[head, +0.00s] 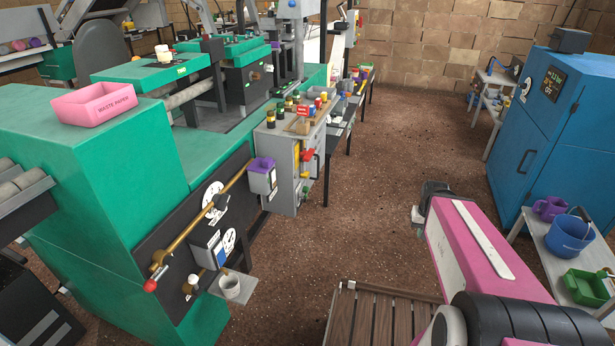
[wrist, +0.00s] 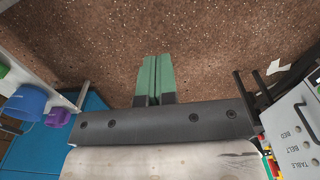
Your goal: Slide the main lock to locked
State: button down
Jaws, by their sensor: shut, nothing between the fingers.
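I cannot make out the main lock for certain. My gripper (wrist: 156,58) has green fingers pressed together, empty, above the brown floor and apart from the panel. The fingers are not clear in the head view.
The green machine (head: 95,150) fills the left, with a brass rod (head: 200,222) along its front and a pink waste paper tray (head: 94,104) on top. A blue cabinet (head: 560,130) and a side table with a blue bucket (head: 570,236) stand right.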

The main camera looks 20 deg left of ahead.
jog(key=w+a+f+n+t, duration=0.2)
jog(key=w+a+n+t, duration=0.15)
jog(key=w, duration=0.55)
jog(key=w+a+f+n+t, duration=0.2)
jog(key=w+n+t, duration=0.25)
jog(key=w, duration=0.35)
jog(key=w+a+f+n+t, duration=0.25)
jog(key=w+n, duration=0.25)
jog(key=w, duration=0.4)
jog(key=w+a+n+t+y, duration=0.4)
jog(key=w+a+n, duration=0.1)
jog(key=a+n, duration=0.25)
jog(key=n+g+y, duration=1.3)
jog(key=n+y, duration=1)
jog(key=n, duration=1)
send_near(302, 177)
jog(key=shift+m, duration=0.25)
jog(key=x, duration=0.4)
jog(key=shift+w+a, duration=0.3)
jog(key=shift+a, duration=0.1)
jog(key=shift+r+t, duration=0.25)
jog(key=shift+r, duration=0.35)
